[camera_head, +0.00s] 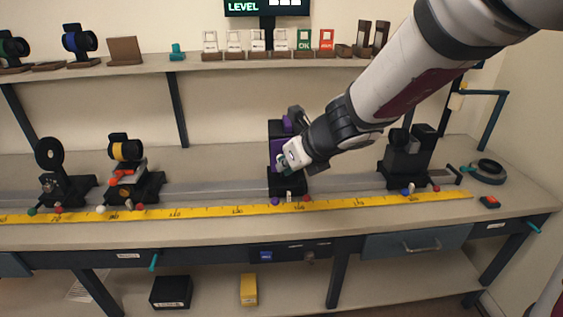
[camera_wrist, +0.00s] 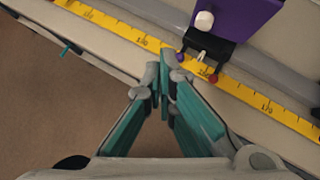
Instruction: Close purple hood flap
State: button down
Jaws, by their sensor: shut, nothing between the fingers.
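The purple hood (camera_head: 276,152) sits on a black carriage (camera_head: 287,187) on the bench rail, partly hidden behind my arm and gripper. In the wrist view its purple panel (camera_wrist: 236,16) shows at the top, with a white round knob (camera_wrist: 204,20) on its face. I cannot tell how far the flap is open. My gripper (camera_head: 283,162) is in front of the hood in the head view. In the wrist view its teal-padded fingers (camera_wrist: 164,62) meet at the tips, with nothing between them. The tips appear below and left of the purple panel, apart from it in the picture.
A yellow ruler (camera_head: 160,213) runs along the front of the rail. Purple, white and red small knobs (camera_wrist: 213,79) sit at the carriage's front. Other black carriages stand left (camera_head: 135,184) and right (camera_head: 405,168). A shelf (camera_head: 225,67) of small items runs behind.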

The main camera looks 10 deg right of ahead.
jog(key=s+d+f+m+g+y, duration=0.1)
jog(key=s+d+f+m+y, duration=0.15)
jog(key=f+m+y, duration=0.45)
jog(key=d+m+t+y, duration=0.3)
jog(key=d+m+t, duration=0.25)
jog(key=d, duration=0.25)
jog(key=w+d+f+b+x, duration=0.1)
jog(key=w+x, duration=0.1)
jog(key=x, duration=1.1)
jog(key=shift+w+d+r+m+g, duration=0.2)
jog(key=shift+d+m+g, duration=0.15)
jog(key=shift+g, duration=0.1)
jog(key=shift+a, duration=0.1)
